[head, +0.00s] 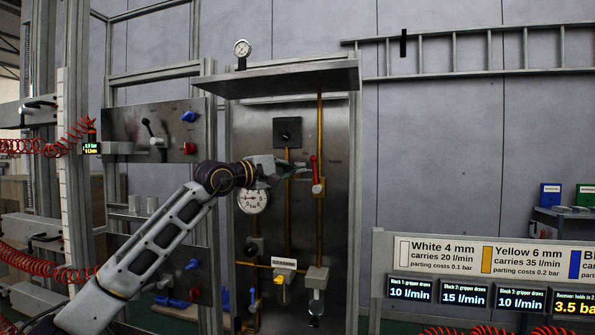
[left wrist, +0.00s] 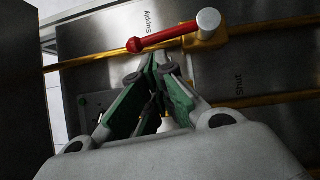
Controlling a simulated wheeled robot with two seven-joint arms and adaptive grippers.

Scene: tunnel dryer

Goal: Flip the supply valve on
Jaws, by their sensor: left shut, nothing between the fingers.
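The supply valve (head: 315,172) is a red lever on a brass body, on a vertical brass pipe at the right of the metal cabinet's back panel. In the head view the lever stands roughly upright, along the pipe. The left wrist view shows the red lever (left wrist: 165,37) just beyond the fingertips, with the printed words "Supply" and "Shut" near it. My left gripper (head: 298,168) is shut and empty, just left of the lever. Its green fingers (left wrist: 160,68) converge below the lever in the wrist view; I cannot tell whether they touch it. My right gripper is not in view.
A metal hood (head: 285,80) juts out above the valve. A pressure gauge (head: 252,199) sits below my left wrist. A yellow-handled valve (head: 280,280) is lower down. A panel with a blue knob (head: 189,116) stands at left; a sign rack (head: 490,258) stands at lower right.

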